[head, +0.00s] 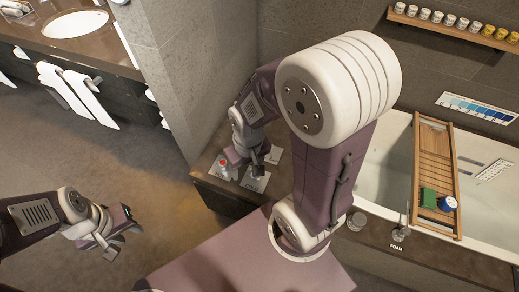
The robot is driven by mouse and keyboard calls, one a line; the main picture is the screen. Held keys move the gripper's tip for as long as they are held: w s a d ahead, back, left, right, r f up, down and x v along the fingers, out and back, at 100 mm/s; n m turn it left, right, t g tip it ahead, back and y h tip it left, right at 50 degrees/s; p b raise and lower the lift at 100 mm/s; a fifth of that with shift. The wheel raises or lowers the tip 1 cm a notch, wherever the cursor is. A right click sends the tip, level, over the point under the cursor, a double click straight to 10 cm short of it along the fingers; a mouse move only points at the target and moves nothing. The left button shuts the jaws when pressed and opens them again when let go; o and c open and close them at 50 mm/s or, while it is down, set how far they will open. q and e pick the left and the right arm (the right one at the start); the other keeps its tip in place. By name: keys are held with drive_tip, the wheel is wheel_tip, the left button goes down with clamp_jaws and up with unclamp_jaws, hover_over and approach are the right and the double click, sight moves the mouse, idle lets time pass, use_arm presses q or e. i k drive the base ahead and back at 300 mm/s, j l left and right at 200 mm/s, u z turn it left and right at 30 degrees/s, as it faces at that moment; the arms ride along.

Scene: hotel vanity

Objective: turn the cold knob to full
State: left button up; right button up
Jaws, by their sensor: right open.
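I cannot make out a cold knob for certain in the head view; my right arm covers part of the counter and tub edge. My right gripper (243,161) is open over the dark counter (215,187) beside the tub. A small white bottle-like thing with a red top (223,167) stands close beside its fingers; whether they touch, I cannot tell. Pale cards (255,180) lie on the counter under the gripper. My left gripper (116,231) looks open and empty, in free space over the floor at lower left.
The bathtub (385,150) at right carries a wooden rack (433,170) with a green block (429,198) and a blue-topped tub (447,203). Glass vessels (400,233) stand on the near ledge by a FOAM label. A shelf of jars (455,25) and a sink (75,23) are farther off.

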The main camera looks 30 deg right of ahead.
sight(254, 178)
drive_tip(key=z, duration=1.15)
